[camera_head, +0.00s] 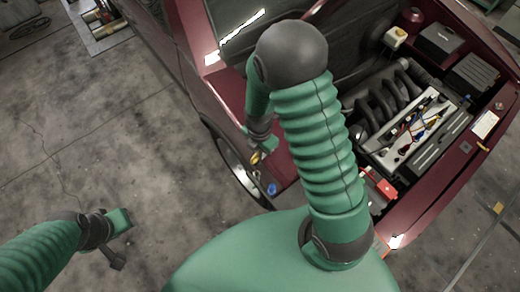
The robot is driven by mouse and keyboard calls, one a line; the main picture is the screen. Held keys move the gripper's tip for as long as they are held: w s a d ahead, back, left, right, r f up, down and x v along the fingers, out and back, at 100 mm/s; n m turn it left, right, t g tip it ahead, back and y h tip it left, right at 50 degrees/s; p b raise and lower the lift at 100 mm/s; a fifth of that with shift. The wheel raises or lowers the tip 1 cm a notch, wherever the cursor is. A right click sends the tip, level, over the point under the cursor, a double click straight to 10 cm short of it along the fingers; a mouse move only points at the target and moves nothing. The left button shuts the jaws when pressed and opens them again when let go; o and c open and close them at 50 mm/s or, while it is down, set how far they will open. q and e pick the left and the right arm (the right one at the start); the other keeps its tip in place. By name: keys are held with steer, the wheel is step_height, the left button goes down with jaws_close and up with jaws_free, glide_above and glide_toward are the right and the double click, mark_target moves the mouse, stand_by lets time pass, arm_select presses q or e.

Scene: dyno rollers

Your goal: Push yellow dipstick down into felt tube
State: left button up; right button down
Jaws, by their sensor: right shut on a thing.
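My right arm crosses the middle of the view and bends back down, with its gripper (264,148) near the car's left fender. The right gripper is shut on a small yellow piece, which looks like the handle of the yellow dipstick (256,158). The dipstick's lower part cannot be made out. I cannot make out the felt tube; my right arm hides part of the engine bay. My left gripper (119,240) is over the bare floor at the lower left, away from the car. Its finger opening is unclear.
The dark red car (195,60) has its engine bay open, with an engine block (410,135), black hoses and a red box (382,187) inside. A blue cap (271,189) shows below the right gripper. The concrete floor (110,140) at the left is mostly clear.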

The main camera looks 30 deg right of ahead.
step_height(320, 180, down, 11)
steer(key=b, duration=0.8)
steer(key=shift+r, duration=0.1)
steer(key=c, duration=1.5)
jaws_free()
steer(key=shift+o, duration=0.2)
steer(key=shift+r, duration=0.1)
step_height(320, 180, up, 17)
steer(key=shift+a+f+b, duration=0.15)
steer(key=shift+f+b, duration=0.05)
steer(key=shift+b, duration=0.2)
